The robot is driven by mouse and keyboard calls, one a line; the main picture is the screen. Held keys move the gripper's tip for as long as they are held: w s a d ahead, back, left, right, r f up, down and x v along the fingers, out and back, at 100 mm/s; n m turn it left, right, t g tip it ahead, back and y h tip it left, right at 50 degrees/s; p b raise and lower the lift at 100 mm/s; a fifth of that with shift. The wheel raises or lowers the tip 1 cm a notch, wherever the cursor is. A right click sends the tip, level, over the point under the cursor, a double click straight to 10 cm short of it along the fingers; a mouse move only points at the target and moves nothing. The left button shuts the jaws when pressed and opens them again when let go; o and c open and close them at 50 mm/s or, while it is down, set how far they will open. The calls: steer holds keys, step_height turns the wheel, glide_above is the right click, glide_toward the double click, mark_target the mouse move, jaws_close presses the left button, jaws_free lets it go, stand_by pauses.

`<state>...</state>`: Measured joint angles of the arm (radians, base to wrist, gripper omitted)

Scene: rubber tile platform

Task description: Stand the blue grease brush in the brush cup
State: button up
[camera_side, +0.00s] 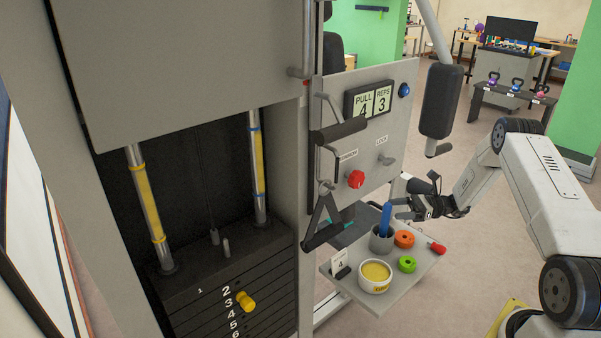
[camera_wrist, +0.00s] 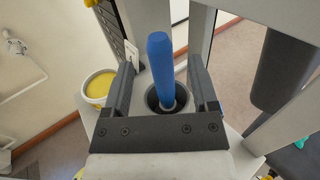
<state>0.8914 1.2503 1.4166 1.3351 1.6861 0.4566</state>
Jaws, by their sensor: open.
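The blue grease brush (camera_side: 386,218) stands in the grey brush cup (camera_side: 381,241), its blue handle rising above the rim. In the wrist view the brush (camera_wrist: 160,70) runs down into the dark mouth of the cup (camera_wrist: 180,104), and its lower end is hidden inside. My gripper (camera_side: 396,208) is at the level of the handle. In the wrist view my gripper (camera_wrist: 164,90) is open, with one finger on each side of the handle and a gap visible on both sides.
The machine panel (camera_side: 400,100) rises behind.

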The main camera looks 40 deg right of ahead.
steer(key=shift+v, duration=1.2)
steer(key=s+a+r+n+g+h, duration=0.2)
steer(key=s+a+r+n+h, duration=0.1)
steer(key=a+n, duration=0.5)
steer(key=s+a+r+n+g+h, duration=0.3)
steer(key=s+a+n+h, duration=0.2)
steer(key=a+n, duration=0.3)
steer(key=s+a+r+n+g+h, duration=0.3)
steer(key=a+n+h, duration=0.3)
steer(key=a+n, duration=0.3)
steer(key=shift+s+a+r+h, duration=0.2)
steer(key=shift+s+a+h, duration=0.1)
steer(key=shift+s+a, duration=0.15)
steer(key=shift+w, duration=0.1)
